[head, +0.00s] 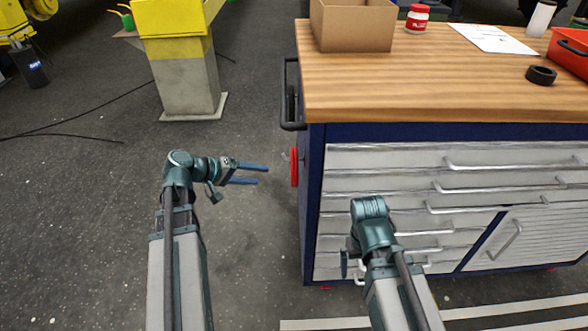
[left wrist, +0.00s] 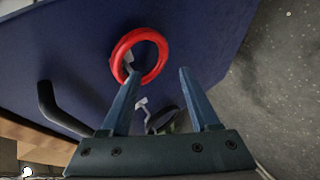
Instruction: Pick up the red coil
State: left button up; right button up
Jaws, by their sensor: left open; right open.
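The red coil (head: 294,167) hangs on the blue left side of the workbench cabinet, seen nearly edge-on in the head view. In the left wrist view it is a red ring (left wrist: 141,34) around a small pale hook. My left gripper (head: 261,175) is open and empty, its blue fingers pointing right toward the coil with a gap between. In the left wrist view the open fingers (left wrist: 159,73) point at the coil, which lies ahead and slightly left of their midline. My right gripper (head: 360,262) is in front of the drawers; its fingers are hidden behind its wrist and arm.
The workbench (head: 430,95) carries a cardboard box (head: 352,27), a red-lidded jar (head: 417,18), a black ring (head: 541,75) and a red bin (head: 570,50). A black handle (head: 290,95) juts from its left side. A yellow-topped pillar (head: 185,80) stands behind.

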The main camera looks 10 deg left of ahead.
pick_arm(q)
jog(key=b+x, duration=0.3)
jog(key=x, duration=0.4)
jog(key=shift+f, duration=0.1)
jog(key=b+x, duration=0.2)
jog(key=x, duration=0.3)
jog(key=shift+w, duration=0.1)
grip_shut()
